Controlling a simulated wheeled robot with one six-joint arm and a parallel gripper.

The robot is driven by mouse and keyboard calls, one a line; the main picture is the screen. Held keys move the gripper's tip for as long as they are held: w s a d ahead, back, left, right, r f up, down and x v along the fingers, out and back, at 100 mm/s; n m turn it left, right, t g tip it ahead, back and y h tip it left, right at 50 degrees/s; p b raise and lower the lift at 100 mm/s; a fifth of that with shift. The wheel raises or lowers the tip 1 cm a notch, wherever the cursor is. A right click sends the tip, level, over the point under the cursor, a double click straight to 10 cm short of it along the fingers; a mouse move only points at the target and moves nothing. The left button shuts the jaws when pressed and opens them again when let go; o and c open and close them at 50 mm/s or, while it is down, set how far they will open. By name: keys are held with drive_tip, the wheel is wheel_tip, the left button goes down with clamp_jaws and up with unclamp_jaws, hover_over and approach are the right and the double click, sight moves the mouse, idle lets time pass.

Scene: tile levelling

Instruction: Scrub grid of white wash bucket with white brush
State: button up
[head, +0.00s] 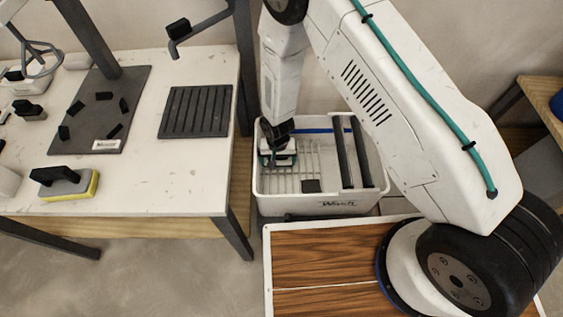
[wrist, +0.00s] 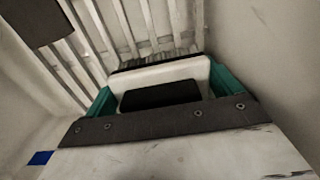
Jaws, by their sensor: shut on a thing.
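The white wash bucket (head: 318,208) stands on the floor to the right of the table, with a slatted white grid (head: 312,158) inside it. My gripper (head: 278,158) reaches down into the bucket's left part. In the wrist view my gripper's green fingers (wrist: 158,95) are shut on the white brush (wrist: 165,72), which has a black block on its near side. The brush's dark bristles (wrist: 155,60) face the grid slats (wrist: 135,25) and look close to them or touching; I cannot tell which. The brush is partly hidden in the head view.
Two dark rollers (head: 351,152) span the bucket's right side. The white table (head: 165,185) on the left holds a yellow-edged sponge float (head: 66,184) and a ribbed dark tray (head: 196,111). The bucket walls stand close around my gripper.

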sight(288, 159)
drive_tip(key=shift+s+d, duration=0.2)
drive_tip(key=shift+d, duration=3.95)
drive_tip(key=shift+w+a, duration=0.2)
drive_tip(key=shift+a, duration=2)
drive_tip(key=shift+a, duration=0.1)
drive_tip(key=shift+a+f, duration=0.1)
drive_tip(key=shift+a, duration=1.75)
drive_tip(key=shift+d, duration=4)
drive_tip(key=shift+s, duration=1.8)
drive_tip(key=shift+s+a, duration=0.1)
drive_tip(key=shift+s, duration=1.65)
